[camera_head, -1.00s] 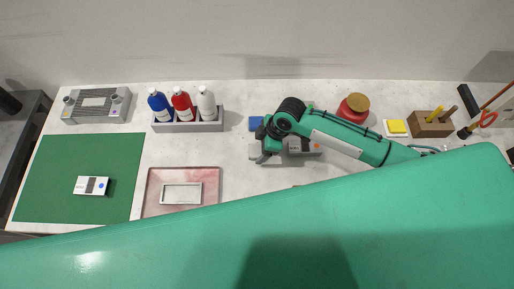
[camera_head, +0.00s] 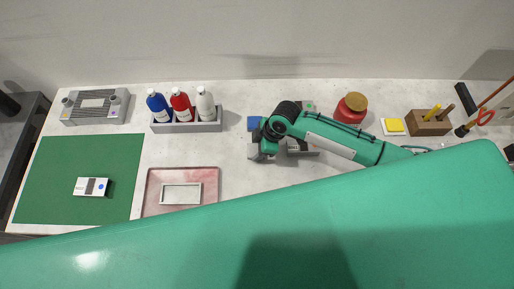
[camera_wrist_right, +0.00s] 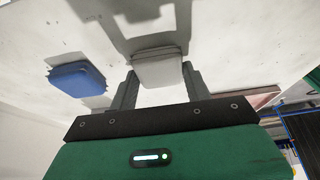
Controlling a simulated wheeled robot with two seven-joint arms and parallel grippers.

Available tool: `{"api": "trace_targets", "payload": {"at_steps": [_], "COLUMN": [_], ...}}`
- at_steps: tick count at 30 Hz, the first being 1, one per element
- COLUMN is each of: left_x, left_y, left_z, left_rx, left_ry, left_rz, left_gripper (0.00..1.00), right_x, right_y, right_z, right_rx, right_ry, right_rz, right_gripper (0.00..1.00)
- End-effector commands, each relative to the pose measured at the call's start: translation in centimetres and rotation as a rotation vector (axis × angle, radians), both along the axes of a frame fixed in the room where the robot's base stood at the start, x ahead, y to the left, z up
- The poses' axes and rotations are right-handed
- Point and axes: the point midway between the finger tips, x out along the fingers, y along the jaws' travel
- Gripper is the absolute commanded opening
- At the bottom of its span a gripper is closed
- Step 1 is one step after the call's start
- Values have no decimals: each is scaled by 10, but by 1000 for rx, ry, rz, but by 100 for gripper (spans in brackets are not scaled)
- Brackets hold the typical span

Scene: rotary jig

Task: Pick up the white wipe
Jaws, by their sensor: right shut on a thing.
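The white wipe (camera_wrist_right: 158,68) is a pale, rounded pad between the two dark fingers of my right gripper (camera_wrist_right: 160,84) in the right wrist view. The gripper is shut on it. In the head view my right gripper (camera_head: 261,154) points down over the grey holder near the middle of the table, and its wrist hides the wipe. I cannot tell whether the wipe is clear of the surface beneath. My left gripper is not in view.
A blue wipe (camera_wrist_right: 76,78) lies beside the gripper, also visible in the head view (camera_head: 253,124). A bottle rack (camera_head: 188,127) stands left, a red jar (camera_head: 351,110) right. A pink tray (camera_head: 155,184) and green mat (camera_head: 60,180) lie left. My green arm link covers the front.

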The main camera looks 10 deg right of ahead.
Motion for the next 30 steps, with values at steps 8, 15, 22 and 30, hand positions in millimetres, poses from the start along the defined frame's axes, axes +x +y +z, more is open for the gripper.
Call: {"api": "trace_targets", "payload": {"at_steps": [8,15,22,30], "left_x": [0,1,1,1], "left_y": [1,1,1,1], "left_z": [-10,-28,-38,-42], "left_rx": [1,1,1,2], "left_ry": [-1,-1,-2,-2], "left_rz": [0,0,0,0], "left_gripper": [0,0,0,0], "right_x": [1,2,2,0], "right_y": [0,0,0,0], "right_z": [30,102,161,195], "right_rx": [2,2,1,2], "right_ry": [-6,-10,-6,-2], "right_rz": [2,2,1,1], "right_gripper": [27,27,27,27]}}
